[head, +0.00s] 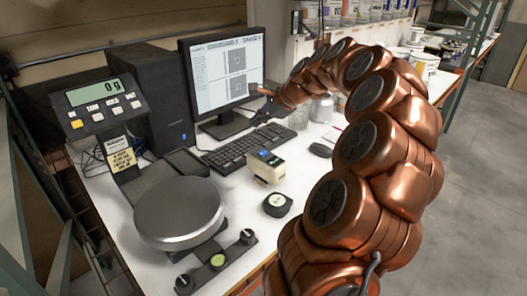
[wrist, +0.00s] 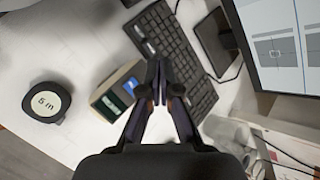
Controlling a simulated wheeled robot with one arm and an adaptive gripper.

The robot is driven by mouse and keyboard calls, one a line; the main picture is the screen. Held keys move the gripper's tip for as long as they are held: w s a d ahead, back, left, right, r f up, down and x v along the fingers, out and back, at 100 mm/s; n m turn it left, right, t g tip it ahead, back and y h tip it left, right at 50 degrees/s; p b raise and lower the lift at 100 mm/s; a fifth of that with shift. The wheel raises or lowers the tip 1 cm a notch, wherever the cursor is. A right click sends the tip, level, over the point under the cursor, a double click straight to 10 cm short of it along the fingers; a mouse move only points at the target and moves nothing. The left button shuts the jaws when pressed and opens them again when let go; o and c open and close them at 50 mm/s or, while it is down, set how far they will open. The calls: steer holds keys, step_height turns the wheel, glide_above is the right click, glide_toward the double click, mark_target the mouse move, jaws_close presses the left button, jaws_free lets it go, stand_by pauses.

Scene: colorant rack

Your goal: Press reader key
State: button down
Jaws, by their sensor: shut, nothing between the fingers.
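The reader (head: 265,168) is a small pale and dark box with a lit panel on top. It stands on the white table in front of the keyboard. In the wrist view the reader (wrist: 117,92) shows a green display and a blue patch on its top, which may be the key. My gripper (head: 256,119) is above the table, behind the reader and in front of the monitor. In the wrist view my gripper (wrist: 157,84) has its fingers together and empty, just right of the reader. Whether it is above or beside the reader's edge is unclear.
A scale (head: 180,214) with a round pan and a display reading 0 g stands left. A round tape measure (head: 277,205) lies in front of the reader. Cans stand to the right.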

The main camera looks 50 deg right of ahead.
mark_target(265, 153)
steer(key=shift+s+d+m, duration=0.15)
steer(key=shift+d+m, duration=0.1)
steer(key=shift+d, duration=0.4)
steer(key=shift+s+d+m, duration=0.1)
steer(key=shift+d+m, duration=0.15)
steer(key=shift+d, duration=0.35)
steer(key=shift+f+b, duration=2.2)
steer(key=shift+f, duration=2.25)
steer(key=shift+f, duration=0.1)
steer(key=shift+f, duration=0.25)
steer(key=shift+f, duration=0.4)
steer(key=shift+r, duration=0.8)
